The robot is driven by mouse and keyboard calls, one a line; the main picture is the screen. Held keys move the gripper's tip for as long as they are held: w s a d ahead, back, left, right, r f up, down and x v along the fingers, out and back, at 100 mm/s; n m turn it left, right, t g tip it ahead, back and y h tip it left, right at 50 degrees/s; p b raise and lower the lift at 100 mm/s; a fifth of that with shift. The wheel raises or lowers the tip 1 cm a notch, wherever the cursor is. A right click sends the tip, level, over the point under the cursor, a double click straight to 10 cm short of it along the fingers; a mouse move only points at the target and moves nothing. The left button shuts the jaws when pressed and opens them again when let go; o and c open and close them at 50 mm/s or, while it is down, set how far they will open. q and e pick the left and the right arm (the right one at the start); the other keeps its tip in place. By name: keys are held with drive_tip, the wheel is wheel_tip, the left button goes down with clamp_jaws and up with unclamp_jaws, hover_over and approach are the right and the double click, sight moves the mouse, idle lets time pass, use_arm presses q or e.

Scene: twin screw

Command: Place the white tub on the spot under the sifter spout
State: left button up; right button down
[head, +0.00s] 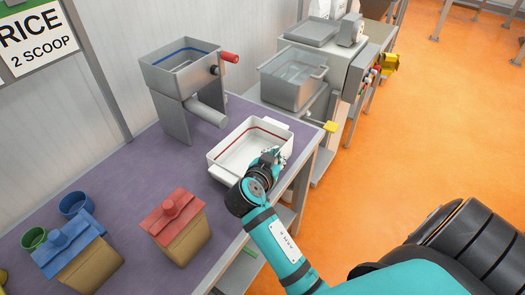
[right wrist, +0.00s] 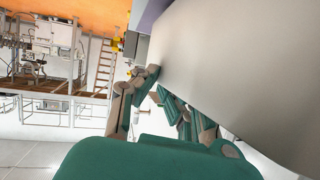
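The white tub (head: 238,151) with a red line inside its rim stands on the purple table top, near its right edge, in the head view. It looks empty. The grey sifter (head: 178,70) with a red-knobbed crank stands behind and left of it; its spout (head: 207,111) slopes down toward the tub. The tub is just in front of the spout. My right gripper (head: 275,157) is at the tub's right near side, at its wall. In the right wrist view, a large pale surface fills the upper right, close to the fingers (right wrist: 158,85); their grip is unclear. My left gripper is out of view.
A red-lidded bin (head: 172,213), a blue-lidded bin (head: 70,240) and blue and green cups stand at the near left of the table (head: 135,175). A grey machine with a metal basin (head: 292,80) stands behind the tub. Orange floor (head: 430,130) lies right of the table.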

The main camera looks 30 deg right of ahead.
drive_tip(key=shift+w+a+r, duration=0.1)
drive_tip(key=shift+w+a, duration=0.1)
drive_tip(key=shift+w, duration=0.45)
drive_tip(key=shift+w+a+p, duration=0.25)
drive_tip(key=shift+w, duration=0.4)
drive_tip(key=shift+w+a+p, duration=0.25)
drive_tip(key=shift+w, duration=0.35)
drive_tip(key=shift+f, duration=0.5)
drive_tip(key=shift+w+f, duration=0.1)
drive_tip(key=shift+f, duration=0.25)
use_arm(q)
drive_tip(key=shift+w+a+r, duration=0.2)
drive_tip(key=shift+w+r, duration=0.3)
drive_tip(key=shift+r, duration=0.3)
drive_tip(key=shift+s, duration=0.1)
use_arm(e)
drive_tip(key=c, duration=1.5)
unclamp_jaws()
drive_tip(key=shift+f, duration=0.1)
